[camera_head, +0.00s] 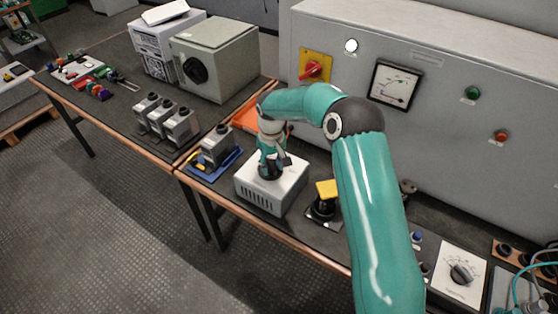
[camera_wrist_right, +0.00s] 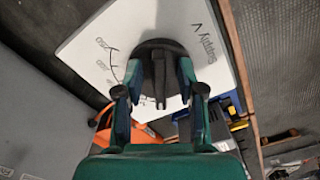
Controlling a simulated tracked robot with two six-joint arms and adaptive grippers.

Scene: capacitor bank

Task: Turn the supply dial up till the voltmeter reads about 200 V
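The supply unit is a pale box (camera_head: 262,195) on the bench with a white top. In the right wrist view its top (camera_wrist_right: 100,45) reads "Supply V" beside a printed scale, and its black dial (camera_wrist_right: 158,50) has a raised grip bar. My right gripper (camera_head: 271,168) is over the box top, hiding most of the dial in the head view. In the wrist view its fingers (camera_wrist_right: 160,98) are apart, one on each side of the grip bar, with gaps visible. The voltmeter (camera_head: 395,85) is on the grey cabinet; its reading is too small to tell. My left gripper is not in view.
A yellow-topped black device (camera_head: 325,198) stands just right of the supply box. A grey block on a blue tray (camera_head: 215,165) is to its left. An orange tray (camera_head: 248,117) lies behind. Another white unit with a dial (camera_head: 458,283) is at the far right.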

